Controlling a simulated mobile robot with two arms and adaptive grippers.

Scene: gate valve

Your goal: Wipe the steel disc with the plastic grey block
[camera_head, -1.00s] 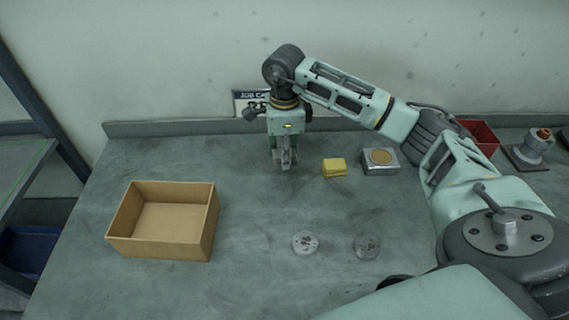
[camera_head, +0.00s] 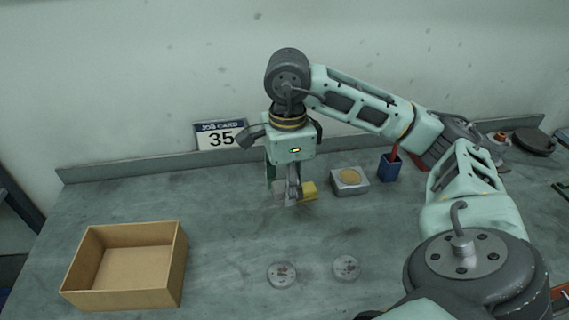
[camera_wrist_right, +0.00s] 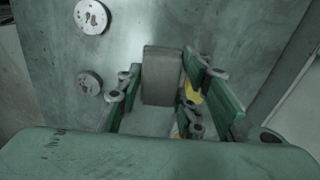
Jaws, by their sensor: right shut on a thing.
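My right gripper (camera_head: 291,202) points down over the back middle of the bench and is shut on the grey block (camera_wrist_right: 162,75), which stands between its fingers in the right wrist view. In the head view the fingers mostly hide the block. I cannot tell whether it touches the bench. Two round grey discs with brownish stains lie in front of the gripper, a left disc (camera_head: 282,275) and a right disc (camera_head: 346,267). Both also show at left in the wrist view. I cannot tell which is steel. My left gripper is not in view.
A yellow block (camera_head: 308,190) is close to the gripper's right. Behind it stand a metal box with a tan round top (camera_head: 349,181) and a blue cup (camera_head: 389,168). An open cardboard box (camera_head: 178,275) is at left. A job card (camera_head: 220,134) stands behind. Bench around the discs is clear.

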